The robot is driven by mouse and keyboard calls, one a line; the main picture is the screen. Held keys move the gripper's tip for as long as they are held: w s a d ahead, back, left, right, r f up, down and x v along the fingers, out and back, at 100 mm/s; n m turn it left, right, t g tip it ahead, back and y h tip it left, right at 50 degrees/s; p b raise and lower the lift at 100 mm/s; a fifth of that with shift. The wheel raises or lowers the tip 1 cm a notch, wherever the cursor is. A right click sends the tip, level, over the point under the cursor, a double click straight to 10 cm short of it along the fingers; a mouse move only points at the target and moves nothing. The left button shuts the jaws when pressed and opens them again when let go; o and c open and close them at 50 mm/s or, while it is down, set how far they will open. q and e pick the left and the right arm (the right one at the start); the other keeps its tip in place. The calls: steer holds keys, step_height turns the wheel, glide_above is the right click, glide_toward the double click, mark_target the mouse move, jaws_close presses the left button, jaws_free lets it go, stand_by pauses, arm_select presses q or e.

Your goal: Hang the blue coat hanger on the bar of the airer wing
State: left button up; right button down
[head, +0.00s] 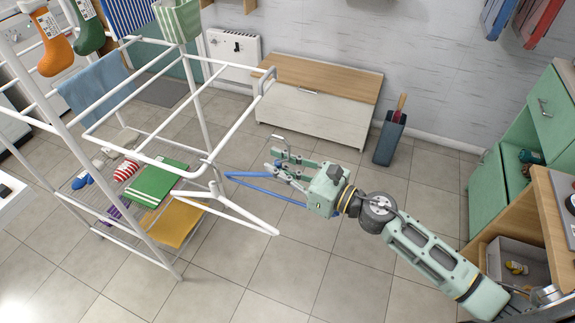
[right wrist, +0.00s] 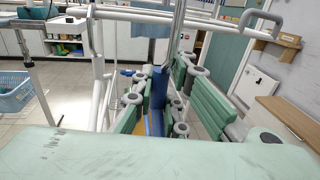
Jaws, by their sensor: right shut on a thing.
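The blue coat hanger (head: 250,174) is in my right gripper (head: 278,164). In the head view it reaches left from the fingers toward the white airer. Its left tip appears close to the wing's lower corner; I cannot tell whether they touch. The right gripper is shut on it, and the fingers cover part of it. In the right wrist view, the hanger (right wrist: 158,112) shows as a narrow blue piece between the fingers (right wrist: 165,88). My left gripper is not in view.
The white airer (head: 62,125) carries socks and cloths, including a blue towel (head: 95,82). Folded green cloth (head: 157,184) lies on its lower rack. A low bench (head: 315,112) stands by the wall. A green cabinet (head: 487,195) is at the right. Tiled floor (head: 270,270) below is clear.

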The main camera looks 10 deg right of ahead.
steer(key=shift+s+a+p+x, duration=0.1)
steer(key=shift+p+x, duration=0.2)
steer(key=shift+x, duration=0.6)
steer(key=shift+s+a+p+x, duration=0.1)
steer(key=shift+p+x, duration=0.15)
steer(key=shift+x, duration=0.65)
steer(key=shift+s+a+p+x, duration=0.15)
steer(key=shift+p+x, duration=0.15)
steer(key=shift+x, duration=0.6)
steer(key=shift+s+a+p+x, duration=0.15)
steer(key=shift+p+x, duration=0.05)
steer(key=shift+x, duration=1.15)
steer(key=shift+s+a+p+x, duration=0.15)
steer(key=shift+p+x, duration=0.05)
steer(key=shift+x, duration=2.1)
steer(key=shift+s+f+b, duration=0.2)
steer(key=shift+f+b, duration=1.2)
steer(key=shift+f, duration=0.05)
steer(key=c, duration=1.7)
jaws_free()
